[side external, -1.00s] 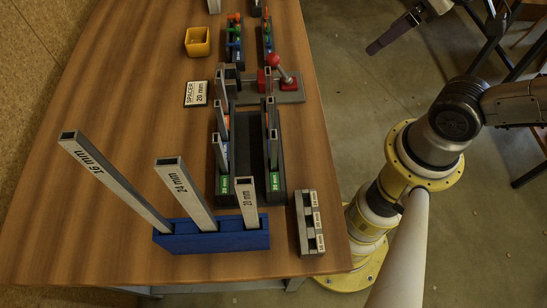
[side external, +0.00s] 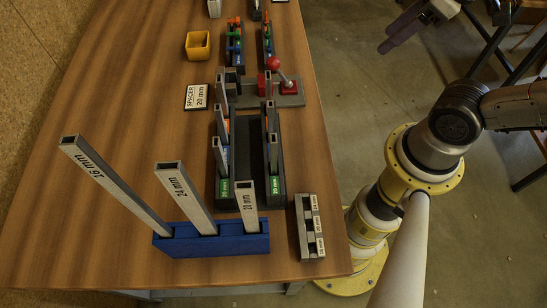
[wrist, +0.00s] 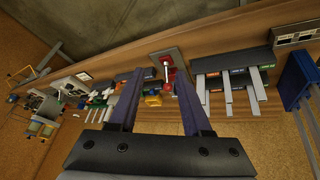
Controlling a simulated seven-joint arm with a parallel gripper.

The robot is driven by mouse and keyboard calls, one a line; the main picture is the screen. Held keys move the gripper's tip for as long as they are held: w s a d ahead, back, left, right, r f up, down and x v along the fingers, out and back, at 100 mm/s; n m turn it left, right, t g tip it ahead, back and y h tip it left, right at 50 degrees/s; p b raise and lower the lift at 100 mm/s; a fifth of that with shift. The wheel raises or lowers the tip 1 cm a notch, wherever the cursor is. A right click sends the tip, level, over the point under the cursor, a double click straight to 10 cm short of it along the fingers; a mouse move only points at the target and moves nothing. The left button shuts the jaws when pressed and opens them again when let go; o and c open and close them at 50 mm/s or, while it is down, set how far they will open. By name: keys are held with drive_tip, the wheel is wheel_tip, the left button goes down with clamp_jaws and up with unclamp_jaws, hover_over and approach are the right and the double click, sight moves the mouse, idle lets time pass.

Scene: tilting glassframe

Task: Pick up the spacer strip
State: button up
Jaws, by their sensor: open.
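Three grey hollow spacer strips stand in a blue rack (side external: 212,240) at the near end of the table: a long leaning 16 mm strip (side external: 115,183), a 24 mm strip (side external: 186,197) and a short 20 mm strip (side external: 247,207). A card (side external: 196,97) on the table reads SPACER 20 mm. My gripper (side external: 400,32) is at the upper right, off the table's edge and far from the rack. In the wrist view my gripper (wrist: 157,76) has its fingers apart with nothing held. The rack shows there at the right edge (wrist: 297,80).
A dark frame fixture (side external: 247,150) with upright grey bars stands mid-table. Behind it are a red-knobbed lever (side external: 286,84) and a yellow bin (side external: 198,44). A grey labelled block (side external: 309,227) sits right of the rack. The table's left side (side external: 110,110) is clear.

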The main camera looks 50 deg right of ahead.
drive_tip(key=w+a+r+n+g, duration=0.1)
drive_tip(key=w+a+r+n, duration=0.25)
drive_tip(key=n, duration=0.55)
drive_tip(key=n+g, duration=0.4)
drive_tip(key=n, duration=1.1)
hover_over(274, 152)
drive_tip(key=w+d, duration=0.1)
drive_tip(key=w, duration=0.1)
wheel_tip(274, 152, down, 2)
drive_tip(key=shift+s+a+f, duration=0.1)
drive_tip(key=shift+s+f, duration=0.1)
drive_tip(key=shift+f, duration=2.15)
drive_tip(key=shift+s+d+f, duration=0.1)
drive_tip(key=shift+s+f, duration=0.15)
drive_tip(key=shift+f, duration=2.15)
drive_tip(key=shift+s+a+f, duration=0.1)
drive_tip(key=shift+s+f, duration=0.1)
drive_tip(key=shift+f, duration=2.15)
drive_tip(key=shift+c, duration=0.3)
clamp_jaws()
